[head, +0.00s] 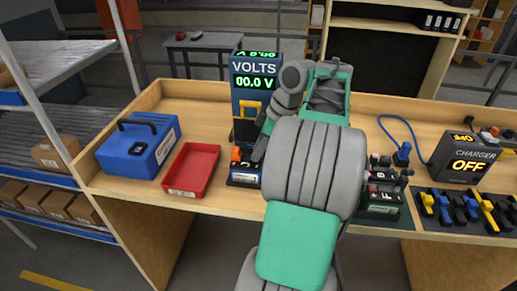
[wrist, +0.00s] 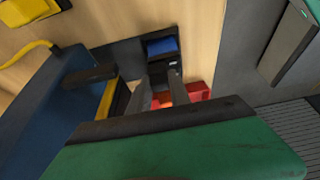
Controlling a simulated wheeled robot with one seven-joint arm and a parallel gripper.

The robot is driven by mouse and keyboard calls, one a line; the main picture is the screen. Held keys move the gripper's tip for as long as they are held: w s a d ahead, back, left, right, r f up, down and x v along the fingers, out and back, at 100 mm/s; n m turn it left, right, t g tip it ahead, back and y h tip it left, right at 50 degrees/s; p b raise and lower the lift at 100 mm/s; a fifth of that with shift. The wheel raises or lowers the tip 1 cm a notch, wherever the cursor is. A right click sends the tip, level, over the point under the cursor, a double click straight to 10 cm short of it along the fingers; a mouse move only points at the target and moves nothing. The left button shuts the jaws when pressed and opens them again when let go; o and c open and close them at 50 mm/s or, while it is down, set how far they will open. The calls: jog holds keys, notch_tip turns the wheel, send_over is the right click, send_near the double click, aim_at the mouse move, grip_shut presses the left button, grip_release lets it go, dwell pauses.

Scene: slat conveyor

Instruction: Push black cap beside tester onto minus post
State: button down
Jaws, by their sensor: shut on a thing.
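The tester (head: 256,68) stands at the back of the bench and its display reads 00.0 V. A dark battery-like block (head: 243,180) with an orange top piece (head: 236,155) stands in front of it, partly behind my arm. My gripper (wrist: 161,82) points down beside the tester's dark blue side (wrist: 40,115) in the wrist view. Its fingers are shut on a small dark piece, seemingly the black cap, which is mostly hidden between them. Orange-red shows behind and beside the fingers. I cannot see the minus post clearly or tell whether the cap touches it.
A red tray (head: 192,170) and a blue box (head: 138,145) stand to the left. A charger (head: 461,160) reading OFF and a rack (head: 465,212) of blue, yellow and black pieces are at the right. Another dark block (head: 383,205) stands right of my arm.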

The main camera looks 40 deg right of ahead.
jog(key=shift+f+b, duration=0.3)
jog(key=shift+f, duration=0.1)
jog(key=c, duration=1.1)
grip_release()
jog(key=shift+r, duration=0.15)
jog(key=p+v, duration=0.4)
jog(key=v, duration=0.3)
jog(key=shift+s+r, duration=0.2)
jog(key=shift+r, duration=0.1)
